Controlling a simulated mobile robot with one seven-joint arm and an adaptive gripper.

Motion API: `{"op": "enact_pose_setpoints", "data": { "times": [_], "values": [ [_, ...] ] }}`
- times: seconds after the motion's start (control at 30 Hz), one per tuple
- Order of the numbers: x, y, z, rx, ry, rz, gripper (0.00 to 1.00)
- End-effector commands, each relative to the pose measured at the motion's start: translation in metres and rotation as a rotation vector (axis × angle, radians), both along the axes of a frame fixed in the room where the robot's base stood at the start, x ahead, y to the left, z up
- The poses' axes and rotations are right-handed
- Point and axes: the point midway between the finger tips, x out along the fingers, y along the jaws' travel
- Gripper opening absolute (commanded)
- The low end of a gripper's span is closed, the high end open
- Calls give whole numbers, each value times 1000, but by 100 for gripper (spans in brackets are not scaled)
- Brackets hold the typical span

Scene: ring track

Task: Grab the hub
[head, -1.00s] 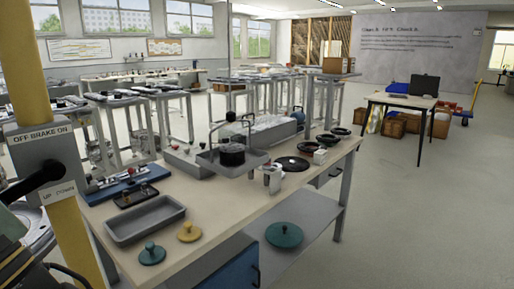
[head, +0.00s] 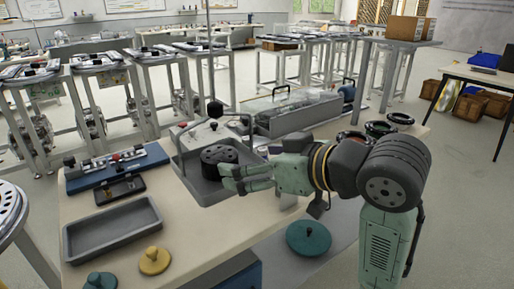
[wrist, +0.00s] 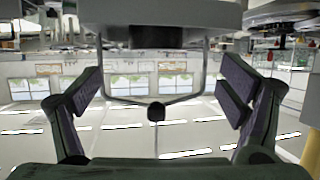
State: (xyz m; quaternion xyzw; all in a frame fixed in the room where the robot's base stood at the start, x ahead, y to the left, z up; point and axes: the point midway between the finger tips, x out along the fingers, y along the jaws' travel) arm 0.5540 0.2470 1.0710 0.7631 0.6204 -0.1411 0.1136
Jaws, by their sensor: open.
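The hub appears to be the black round block with holes in its top (head: 217,154), sitting in a grey tray (head: 190,178) with an upright wire handle topped by a black knob. My gripper (head: 229,179) reaches in from the right, fingers at the tray's near right side, close to the hub and partly in front of it. Contact cannot be told. In the wrist view, which is upside down, the fingers (wrist: 158,100) are wide apart with nothing between them. The tray wall (wrist: 160,14) and the hub's dark edge (wrist: 155,38) show at the top.
An empty grey bin (head: 112,228), a yellow knobbed disc (head: 154,260) and a blue fixture (head: 115,170) are left of the tray. A clear-lidded grey case (head: 297,115) stands behind; black rings (head: 381,129) lie at right.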

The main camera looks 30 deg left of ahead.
Motion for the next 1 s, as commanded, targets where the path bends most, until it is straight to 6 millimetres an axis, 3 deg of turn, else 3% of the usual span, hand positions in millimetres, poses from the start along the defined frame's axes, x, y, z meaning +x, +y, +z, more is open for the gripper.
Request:
{"op": "enact_pose_setpoints", "data": {
  "times": [0.13, 0.8, 1.0],
  "values": [
    [1, 1, -8, -32, 10, 1, 90],
    [18, 79, -40, -30, 10, 0, 90],
    [21, 91, -46, -29, 8, -3, 90]
  ]
}}
